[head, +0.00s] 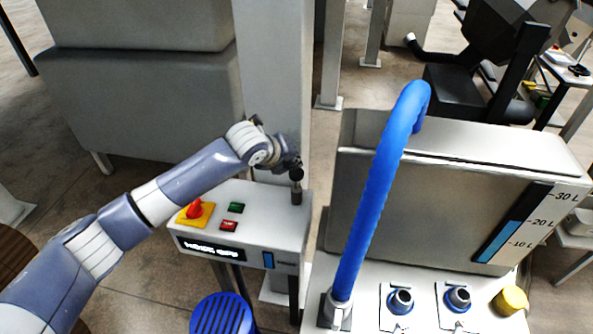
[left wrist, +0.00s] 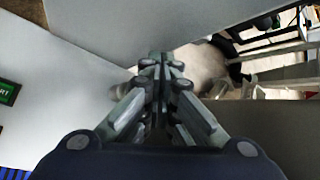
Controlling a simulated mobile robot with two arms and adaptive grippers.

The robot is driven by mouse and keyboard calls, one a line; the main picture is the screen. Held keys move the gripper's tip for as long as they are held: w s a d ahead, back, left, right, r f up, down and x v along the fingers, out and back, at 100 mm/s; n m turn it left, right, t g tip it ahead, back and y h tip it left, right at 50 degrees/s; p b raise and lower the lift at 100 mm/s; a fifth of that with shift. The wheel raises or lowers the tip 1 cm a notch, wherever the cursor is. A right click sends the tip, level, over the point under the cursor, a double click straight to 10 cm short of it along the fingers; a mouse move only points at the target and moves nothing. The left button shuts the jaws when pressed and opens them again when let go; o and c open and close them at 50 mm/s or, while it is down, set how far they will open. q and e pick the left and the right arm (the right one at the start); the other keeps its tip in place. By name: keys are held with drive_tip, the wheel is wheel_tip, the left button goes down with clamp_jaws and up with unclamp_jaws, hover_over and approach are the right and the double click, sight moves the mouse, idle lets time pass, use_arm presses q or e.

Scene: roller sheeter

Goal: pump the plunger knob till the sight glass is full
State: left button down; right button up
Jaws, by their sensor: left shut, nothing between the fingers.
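The plunger knob (head: 296,173) is a dark ball on a short stem at the back right corner of the grey control box (head: 225,222). My left gripper (head: 291,162) is shut and empty, right at the top of the knob; I cannot tell whether it touches. In the left wrist view the shut fingers (left wrist: 160,62) fill the middle and the knob does not show. A small sight strip (head: 268,260) on the box front looks blue. A larger level glass (head: 512,224) on the steel tank is blue to about the 20 L mark, dark above. My right gripper is not in view.
The box carries a red switch on a yellow plate (head: 195,211), a green button (head: 236,207) and a red button (head: 229,225). A thick blue hose (head: 378,180) rises right of the box. A grey post (head: 275,80) stands behind the knob.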

sight(293, 171)
use_arm(q)
drive_tip(key=shift+r+p, duration=2.55)
drive_tip(key=shift+r, duration=0.1)
drive_tip(key=shift+f, duration=0.1)
